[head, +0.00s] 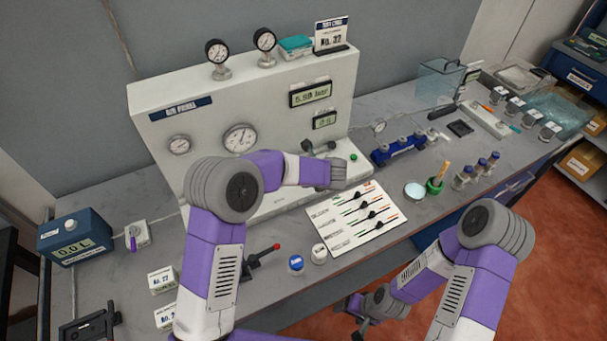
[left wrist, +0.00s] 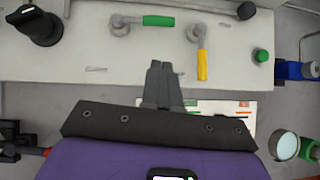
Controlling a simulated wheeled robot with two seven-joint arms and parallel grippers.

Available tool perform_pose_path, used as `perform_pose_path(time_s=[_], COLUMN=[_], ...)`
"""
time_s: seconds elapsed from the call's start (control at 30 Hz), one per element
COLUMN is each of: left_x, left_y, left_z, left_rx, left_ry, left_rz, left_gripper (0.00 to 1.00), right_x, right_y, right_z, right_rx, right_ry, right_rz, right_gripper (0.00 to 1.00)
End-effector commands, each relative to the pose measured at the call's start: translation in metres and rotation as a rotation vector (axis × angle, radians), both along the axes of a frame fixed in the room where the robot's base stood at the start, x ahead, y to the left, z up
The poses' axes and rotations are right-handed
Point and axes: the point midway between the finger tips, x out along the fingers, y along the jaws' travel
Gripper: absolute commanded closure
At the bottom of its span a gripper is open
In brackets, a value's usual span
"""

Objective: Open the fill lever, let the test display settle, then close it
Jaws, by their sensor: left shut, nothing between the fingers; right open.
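In the left wrist view, a green-handled lever (left wrist: 160,21) on the white panel lies level, its handle pointing right. A yellow-handled lever (left wrist: 202,62) to its right hangs straight down. I cannot read which one is the fill lever. My left gripper (left wrist: 163,68) is shut and empty, below and between the two levers, apparently apart from both. In the head view my left wrist hides much of that area. An upper display (head: 311,94) appears to read about 5.50 bar; a smaller display (head: 325,120) sits below it. My right gripper (head: 352,318) is open, low at the bench's front.
A black knob (left wrist: 35,25) is left of the levers and a green button (left wrist: 261,55) right. A red-tipped lever (head: 262,256), small jars and a blue manifold (head: 400,150) stand on the bench.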

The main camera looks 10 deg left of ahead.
Motion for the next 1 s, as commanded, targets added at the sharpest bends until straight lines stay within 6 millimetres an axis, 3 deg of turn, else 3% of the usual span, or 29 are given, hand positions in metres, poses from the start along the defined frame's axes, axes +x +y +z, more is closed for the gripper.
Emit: perform_pose_path(time_s=[0.1, 0.33, 1.0], left_x=[-0.014, -0.030, -0.033], left_y=[-0.009, -0.020, -0.021], left_z=[0.021, 0.043, 0.048], left_rx=[0.000, 0.002, 0.001], left_ry=[-0.001, 0.001, 0.002], left_rz=[-0.002, -0.002, -0.001], left_gripper=[1.00, 1.00, 1.00], right_x=[0.000, 0.000, 0.000], right_y=[0.000, 0.000, 0.000], right_z=[0.000, 0.000, 0.002], right_rx=[0.000, 0.000, 0.000], right_ry=[-0.001, -0.001, -0.001], right_rz=[0.000, 0.000, 0.000], right_gripper=[0.28, 0.28, 0.28])
